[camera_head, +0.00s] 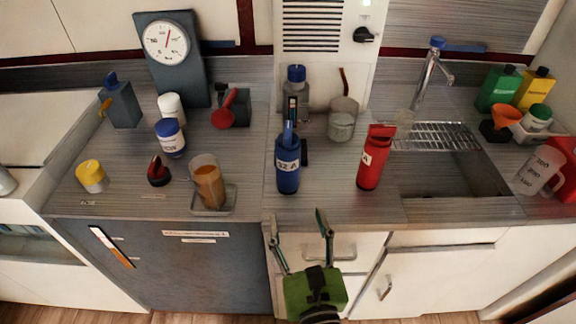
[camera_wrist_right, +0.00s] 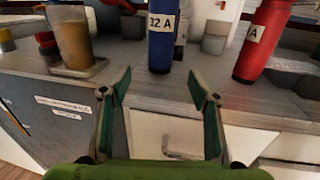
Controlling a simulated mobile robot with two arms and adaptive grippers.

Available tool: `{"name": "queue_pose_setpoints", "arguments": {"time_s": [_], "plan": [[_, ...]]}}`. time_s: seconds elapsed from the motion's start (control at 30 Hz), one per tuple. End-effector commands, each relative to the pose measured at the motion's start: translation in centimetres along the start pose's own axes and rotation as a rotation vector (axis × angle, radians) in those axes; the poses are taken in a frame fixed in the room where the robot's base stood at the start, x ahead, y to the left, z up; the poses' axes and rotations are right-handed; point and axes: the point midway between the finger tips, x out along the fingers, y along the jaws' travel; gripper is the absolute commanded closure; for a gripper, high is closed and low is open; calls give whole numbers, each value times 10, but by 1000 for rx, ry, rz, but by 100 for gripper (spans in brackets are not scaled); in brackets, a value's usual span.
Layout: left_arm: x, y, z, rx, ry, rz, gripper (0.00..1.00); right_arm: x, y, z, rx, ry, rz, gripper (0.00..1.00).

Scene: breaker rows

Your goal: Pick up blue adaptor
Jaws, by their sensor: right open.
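The blue adaptor (camera_head: 288,168) is a blue cylinder with a white label, standing upright near the counter's front edge. It also shows in the right wrist view (camera_wrist_right: 162,38), top cut off, with the label ending in "32 A". My right gripper (camera_head: 297,222) is open and empty, in front of the counter and below the adaptor, its fingers pointing toward the counter. In the right wrist view the open fingers (camera_wrist_right: 160,82) frame a gap just below the adaptor's base. They do not touch it. My left gripper is not in view.
A red cylinder (camera_head: 372,162) stands right of the adaptor, left of the sink (camera_head: 450,176). A beaker of brown liquid (camera_head: 208,184) stands on a tray at the left. A grey bottle (camera_head: 296,100) stands behind the adaptor. The counter front edge (camera_head: 345,226) lies close to my gripper.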

Motion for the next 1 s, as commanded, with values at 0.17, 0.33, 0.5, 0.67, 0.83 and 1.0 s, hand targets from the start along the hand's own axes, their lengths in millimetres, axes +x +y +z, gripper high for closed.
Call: {"name": "queue_pose_setpoints", "arguments": {"time_s": [0.17,0.33,0.5,0.67,0.83,1.0], "plan": [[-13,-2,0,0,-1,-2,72,36,0,5,-5,-6,0,44],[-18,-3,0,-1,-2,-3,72,65,0,4,-7,-5,0,44],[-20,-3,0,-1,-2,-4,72,78,0,2,-7,-3,0,44],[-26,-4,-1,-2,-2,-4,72,94,-1,6,-8,-5,0,44],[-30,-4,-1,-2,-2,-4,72,118,-1,6,-9,-4,1,44],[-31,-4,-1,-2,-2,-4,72,130,-1,4,-7,-2,1,44]]}}
